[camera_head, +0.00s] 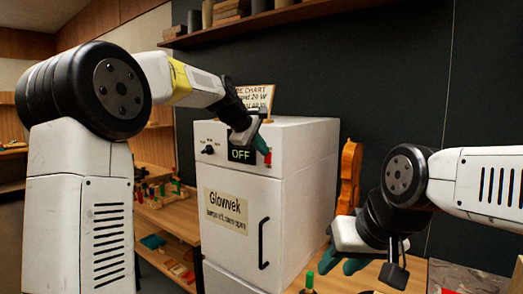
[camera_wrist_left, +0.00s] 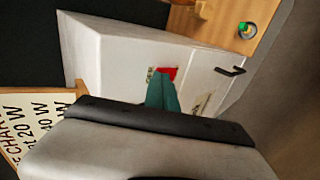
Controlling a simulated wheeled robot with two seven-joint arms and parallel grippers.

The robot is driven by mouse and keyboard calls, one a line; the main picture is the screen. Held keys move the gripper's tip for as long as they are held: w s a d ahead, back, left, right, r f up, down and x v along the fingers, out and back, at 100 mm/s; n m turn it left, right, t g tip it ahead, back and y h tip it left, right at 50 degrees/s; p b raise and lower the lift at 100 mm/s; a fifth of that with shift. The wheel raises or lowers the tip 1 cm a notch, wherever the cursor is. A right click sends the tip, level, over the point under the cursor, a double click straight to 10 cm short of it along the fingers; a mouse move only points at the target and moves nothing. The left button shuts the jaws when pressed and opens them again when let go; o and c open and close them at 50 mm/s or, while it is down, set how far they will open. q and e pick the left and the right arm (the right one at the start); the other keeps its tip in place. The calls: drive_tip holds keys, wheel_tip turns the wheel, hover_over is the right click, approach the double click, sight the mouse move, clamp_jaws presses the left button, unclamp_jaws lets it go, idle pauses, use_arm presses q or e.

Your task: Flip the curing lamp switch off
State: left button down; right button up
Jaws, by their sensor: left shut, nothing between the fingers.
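The white curing cabinet (camera_head: 297,190) stands in the middle of the head view. Its dark display (camera_head: 241,155) reads OFF in green letters. A red switch (camera_head: 268,159) sits on the front beside the display; it also shows as a red patch in the left wrist view (camera_wrist_left: 169,73). My left gripper (camera_head: 262,147) is shut and empty, its teal fingertips at the switch and partly covering it. I cannot tell whether they touch it or which way it is tipped. My right gripper (camera_head: 345,266) appears open and empty, low at the right, away from the cabinet.
A black knob (camera_head: 208,150) is left of the display, and a label (camera_head: 226,211) and door handle (camera_head: 263,243) are below. A chart card (camera_head: 258,96) stands on top. A violin (camera_head: 349,175) is behind at right. Wooden benches flank the cabinet.

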use_arm(q)
drive_tip(key=shift+r, duration=0.1)
drive_tip(key=shift+r, duration=0.7)
